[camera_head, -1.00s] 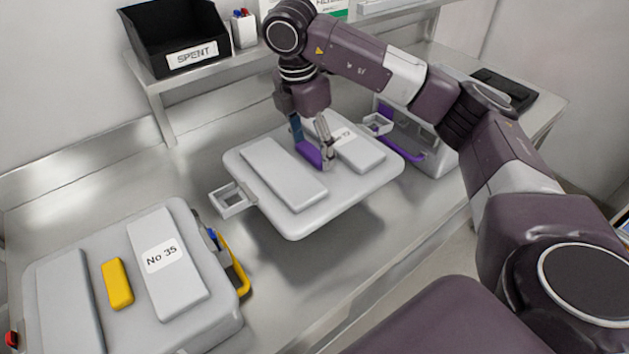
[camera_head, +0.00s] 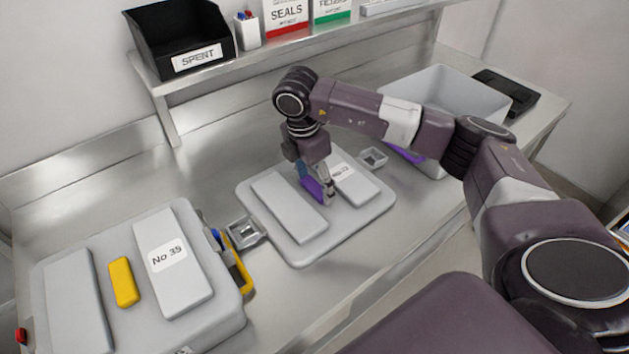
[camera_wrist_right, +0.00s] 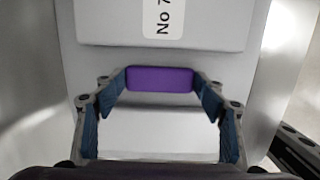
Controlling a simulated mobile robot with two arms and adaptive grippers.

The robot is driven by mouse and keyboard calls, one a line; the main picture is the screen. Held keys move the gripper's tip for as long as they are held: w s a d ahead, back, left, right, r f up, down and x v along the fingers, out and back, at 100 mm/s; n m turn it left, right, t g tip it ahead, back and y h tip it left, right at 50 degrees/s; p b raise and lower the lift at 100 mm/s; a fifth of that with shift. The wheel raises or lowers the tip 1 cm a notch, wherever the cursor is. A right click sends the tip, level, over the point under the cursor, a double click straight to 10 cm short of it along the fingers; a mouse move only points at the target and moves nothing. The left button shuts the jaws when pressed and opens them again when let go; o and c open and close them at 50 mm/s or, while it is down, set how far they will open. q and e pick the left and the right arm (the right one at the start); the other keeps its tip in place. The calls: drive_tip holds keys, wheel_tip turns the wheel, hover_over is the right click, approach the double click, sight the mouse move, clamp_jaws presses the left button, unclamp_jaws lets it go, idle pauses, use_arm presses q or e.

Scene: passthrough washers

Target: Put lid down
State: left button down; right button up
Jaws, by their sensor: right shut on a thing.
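The light grey lid (camera_head: 283,250) has two raised bars, a label on the right bar and a purple handle (camera_head: 313,187) between the bars. It is low over the metal bench, roughly level; I cannot tell if it touches. My right gripper (camera_head: 322,190) is shut on the purple handle from above. In the right wrist view, the purple handle (camera_wrist_right: 160,79) sits between my two fingers, with the labelled bar of the lid (camera_wrist_right: 100,25) beyond. My left gripper is not in view.
An open grey box (camera_head: 450,95) stands behind right. A black SPENT bin (camera_head: 180,35) sits on the shelf (camera_head: 300,40). Bench (camera_head: 190,180) is clear behind the lid.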

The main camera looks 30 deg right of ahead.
sight(310, 189)
drive_tip(key=shift+r, duration=0.1)
drive_tip(key=o, duration=1.9)
drive_tip(key=shift+f, duration=0.2)
drive_tip(key=shift+r, duration=0.1)
drive_tip(key=shift+a+r, duration=0.1)
drive_tip(key=shift+r, duration=0.1)
drive_tip(key=r, duration=0.2)
drive_tip(key=r+b, duration=0.1)
drive_tip(key=r, duration=0.1)
drive_tip(key=a+r+b, duration=0.1)
drive_tip(key=r, duration=0.1)
drive_tip(key=shift+r, duration=0.15)
drive_tip(key=shift+s+a+r, duration=0.1)
drive_tip(key=shift+a+r, duration=0.1)
drive_tip(key=shift+r, duration=1.15)
drive_tip(key=shift+a+r, duration=0.15)
drive_tip(key=shift+r, duration=1.15)
